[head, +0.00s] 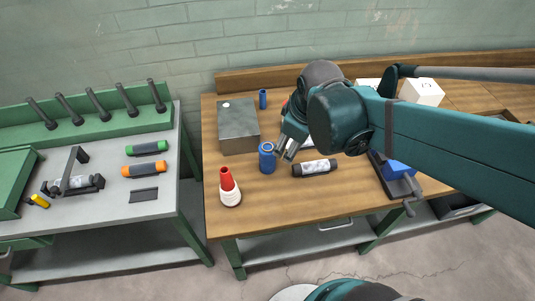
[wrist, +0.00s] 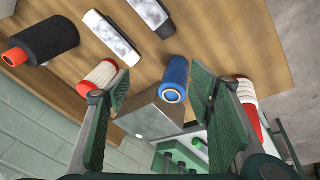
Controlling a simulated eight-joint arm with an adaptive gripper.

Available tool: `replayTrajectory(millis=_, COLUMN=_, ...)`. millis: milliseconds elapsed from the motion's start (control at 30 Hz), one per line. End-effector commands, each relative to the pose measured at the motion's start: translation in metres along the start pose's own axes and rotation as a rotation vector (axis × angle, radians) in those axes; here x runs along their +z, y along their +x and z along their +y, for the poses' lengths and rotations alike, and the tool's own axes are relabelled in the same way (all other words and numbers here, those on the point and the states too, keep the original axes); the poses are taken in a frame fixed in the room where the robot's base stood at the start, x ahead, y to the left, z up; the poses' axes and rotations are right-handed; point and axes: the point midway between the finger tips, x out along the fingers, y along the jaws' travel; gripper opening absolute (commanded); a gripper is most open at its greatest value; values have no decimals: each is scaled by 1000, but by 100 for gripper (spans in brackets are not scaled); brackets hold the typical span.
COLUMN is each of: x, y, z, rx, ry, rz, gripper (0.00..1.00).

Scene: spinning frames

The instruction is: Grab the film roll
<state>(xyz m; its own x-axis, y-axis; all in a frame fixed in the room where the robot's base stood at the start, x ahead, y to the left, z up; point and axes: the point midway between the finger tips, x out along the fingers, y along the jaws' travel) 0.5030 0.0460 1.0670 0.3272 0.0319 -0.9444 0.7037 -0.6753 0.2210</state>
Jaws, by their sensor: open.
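A blue roll with a pale hollow core (head: 267,160) stands upright on the wooden bench, just left of my gripper; it looks like the film roll, though no label shows. My gripper (head: 284,153) is open and empty, angled down close beside the roll. In the wrist view the blue roll (wrist: 176,75) appears between the two spread fingers of my gripper (wrist: 161,80), nearer the right finger. I cannot tell whether it touches. A black-ended cylinder with a pale label (head: 315,168) lies to the right of my gripper.
A grey metal box (head: 238,125) stands behind the blue roll. A red-and-white cone (head: 230,190) is at the front left. A blue vise (head: 398,172) stands on the right. A small blue cylinder (head: 263,99) stands at the back. The bench front is mostly clear.

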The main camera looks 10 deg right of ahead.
Motion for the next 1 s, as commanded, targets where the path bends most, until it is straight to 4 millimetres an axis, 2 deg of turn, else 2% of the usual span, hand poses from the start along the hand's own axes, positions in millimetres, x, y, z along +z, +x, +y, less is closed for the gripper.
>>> replayTrajectory(millis=400, x=-30, y=15, z=-1, rx=-99, ry=-344, rz=-66, gripper=53)
replayTrajectory(millis=1000, x=-59, y=48, z=-15, rx=-267, ry=-818, rz=-114, gripper=53)
